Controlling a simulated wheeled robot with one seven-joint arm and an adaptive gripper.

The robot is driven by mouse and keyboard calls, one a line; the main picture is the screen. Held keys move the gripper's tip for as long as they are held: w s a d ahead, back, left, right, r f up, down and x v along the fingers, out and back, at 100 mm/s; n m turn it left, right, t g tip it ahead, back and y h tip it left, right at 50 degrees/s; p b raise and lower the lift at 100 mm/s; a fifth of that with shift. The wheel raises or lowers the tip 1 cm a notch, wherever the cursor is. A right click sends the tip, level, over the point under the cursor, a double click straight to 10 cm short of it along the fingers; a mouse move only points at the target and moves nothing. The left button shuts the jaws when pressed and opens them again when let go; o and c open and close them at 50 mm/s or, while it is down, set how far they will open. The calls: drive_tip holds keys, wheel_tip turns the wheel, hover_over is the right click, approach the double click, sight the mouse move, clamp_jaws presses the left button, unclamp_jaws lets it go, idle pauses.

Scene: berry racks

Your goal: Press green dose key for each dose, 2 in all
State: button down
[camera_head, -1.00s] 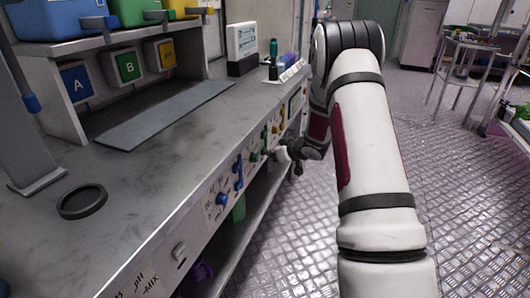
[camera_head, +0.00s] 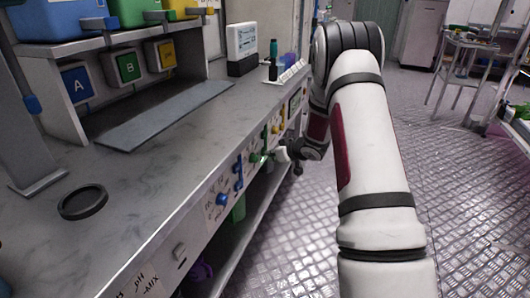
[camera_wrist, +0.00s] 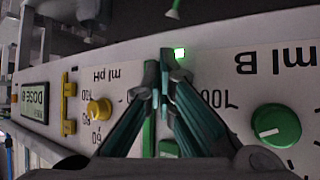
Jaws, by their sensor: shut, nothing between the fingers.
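Green parts (camera_wrist: 148,135) show between and behind the fingers in the wrist view. The fingers hide much of them, so I cannot tell whether the tips touch the dose key. A green knob (camera_wrist: 277,126) stands to the right, near "ml B". In the head view my gripper (camera_head: 279,155) is at the bench's front panel, beside a green glow (camera_head: 258,157).
A yellow knob (camera_wrist: 99,108) and yellow lever part (camera_wrist: 68,105) are left of the fingers. Blue controls (camera_head: 222,199) sit nearer on the panel. The bench top (camera_head: 150,180) holds a black ring (camera_head: 83,202).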

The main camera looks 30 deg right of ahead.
drive_tip(key=shift+s+d, duration=0.4)
drive_tip(key=shift+s, duration=0.1)
drive_tip(key=s+d+p, duration=0.1)
drive_tip(key=s, duration=0.1)
drive_tip(key=s+d+p, duration=0.1)
drive_tip(key=s+d, duration=0.1)
idle(0.5)
drive_tip(key=shift+r, duration=0.1)
idle(0.6)
